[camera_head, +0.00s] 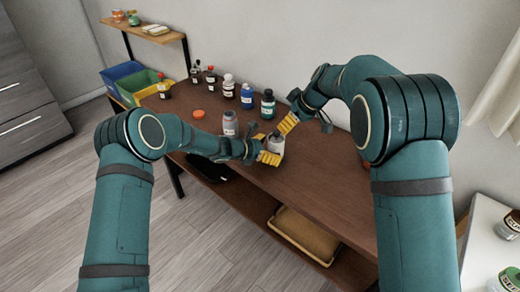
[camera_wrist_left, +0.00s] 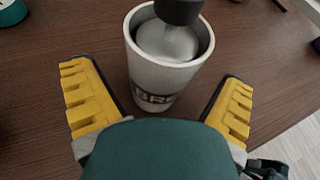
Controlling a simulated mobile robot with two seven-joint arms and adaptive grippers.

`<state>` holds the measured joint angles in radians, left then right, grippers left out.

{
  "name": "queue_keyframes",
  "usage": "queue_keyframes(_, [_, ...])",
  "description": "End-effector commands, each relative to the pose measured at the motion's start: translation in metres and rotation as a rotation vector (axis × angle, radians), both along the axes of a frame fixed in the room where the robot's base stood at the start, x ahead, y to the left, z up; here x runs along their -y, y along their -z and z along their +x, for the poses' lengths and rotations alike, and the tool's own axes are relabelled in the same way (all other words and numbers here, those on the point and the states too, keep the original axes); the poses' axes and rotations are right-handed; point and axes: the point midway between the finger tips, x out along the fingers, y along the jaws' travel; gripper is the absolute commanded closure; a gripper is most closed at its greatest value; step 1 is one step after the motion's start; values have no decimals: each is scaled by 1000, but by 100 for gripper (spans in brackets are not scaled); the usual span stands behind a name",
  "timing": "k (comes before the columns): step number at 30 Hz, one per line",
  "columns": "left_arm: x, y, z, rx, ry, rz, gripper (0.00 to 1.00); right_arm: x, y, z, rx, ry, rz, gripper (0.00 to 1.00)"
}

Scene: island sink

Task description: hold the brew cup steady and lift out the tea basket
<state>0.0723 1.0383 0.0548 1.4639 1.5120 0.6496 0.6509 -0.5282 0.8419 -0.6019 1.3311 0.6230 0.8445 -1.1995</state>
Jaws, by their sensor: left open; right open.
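The brew cup (camera_head: 275,144) stands on the brown table, whitish-grey, between my two grippers. In the left wrist view the cup (camera_wrist_left: 152,82) is upright with dark letters on its side, partly hidden by my wrist. Inside it is a pale rounded piece, apparently the tea basket (camera_wrist_left: 160,42), with a dark cylindrical knob (camera_wrist_left: 178,11) above it. My left gripper (camera_wrist_left: 155,78) is open, its yellow fingers on either side of the cup with gaps visible. In the head view my left gripper (camera_head: 268,157) is low beside the cup. My right gripper (camera_head: 288,123) is open just above the cup.
A grey jar (camera_head: 230,124) stands left of the cup. A dark green bottle (camera_head: 268,104), a blue bottle (camera_head: 247,97) and several others line the back. An orange lid (camera_head: 198,114) lies on the table (camera_head: 330,198). Blue and yellow bins are at far left.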

Motion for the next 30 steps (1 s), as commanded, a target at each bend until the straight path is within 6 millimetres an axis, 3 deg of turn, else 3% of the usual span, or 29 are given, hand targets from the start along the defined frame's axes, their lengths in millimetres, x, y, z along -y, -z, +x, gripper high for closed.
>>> queue_keyframes(6, [15,8,9,-1,-1,1,3,0,0,0,0,0,0,54])
queue_keyframes(16, [17,9,11,-1,-1,1,3,0,0,0,0,0,0,54])
queue_keyframes(17, [17,9,11,-1,-1,1,6,0,0,0,0,0,0,54])
queue_keyframes(23, [17,9,11,-1,-1,1,76,0,0,0,0,0,0,54])
queue_keyframes(26, [17,8,11,-1,-1,1,80,0,0,0,0,0,0,54])
queue_keyframes(27, [17,8,11,-1,-1,1,44,0,0,0,0,0,0,54])
queue_keyframes(30, [17,8,11,0,-1,1,79,0,0,0,0,0,0,54])
